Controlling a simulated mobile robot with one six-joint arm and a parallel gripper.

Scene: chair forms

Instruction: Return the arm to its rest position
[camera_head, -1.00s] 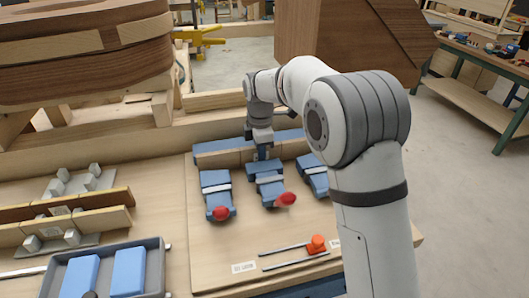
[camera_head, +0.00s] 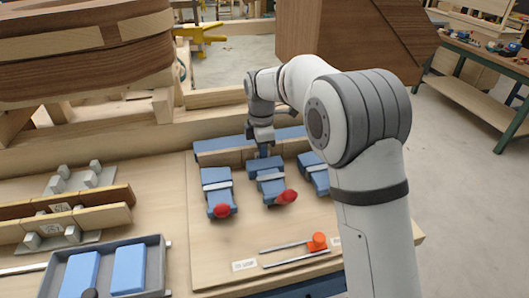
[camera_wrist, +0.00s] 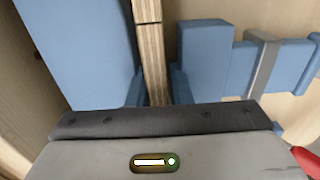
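My arm (camera_head: 372,190) reaches forward over the workbench from the right side of the head view. My gripper (camera_head: 264,152) points down at the back of the middle blue clamp (camera_head: 270,187), by the long blue bar and wooden strip. In the wrist view the dark front edge of my gripper (camera_wrist: 160,120) fills the bottom. Beyond it are the blue bar (camera_wrist: 85,50), the wooden strip (camera_wrist: 150,45) and a blue clamp with a grey band (camera_wrist: 207,55).
Other blue clamps stand left (camera_head: 217,190) and right (camera_head: 313,172) on the wooden board (camera_head: 215,255). An orange piece (camera_head: 318,241) and thin metal rods lie in front. A grey tray (camera_head: 160,265) holds blue blocks. A large curved wooden form (camera_head: 85,60) rises at back left.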

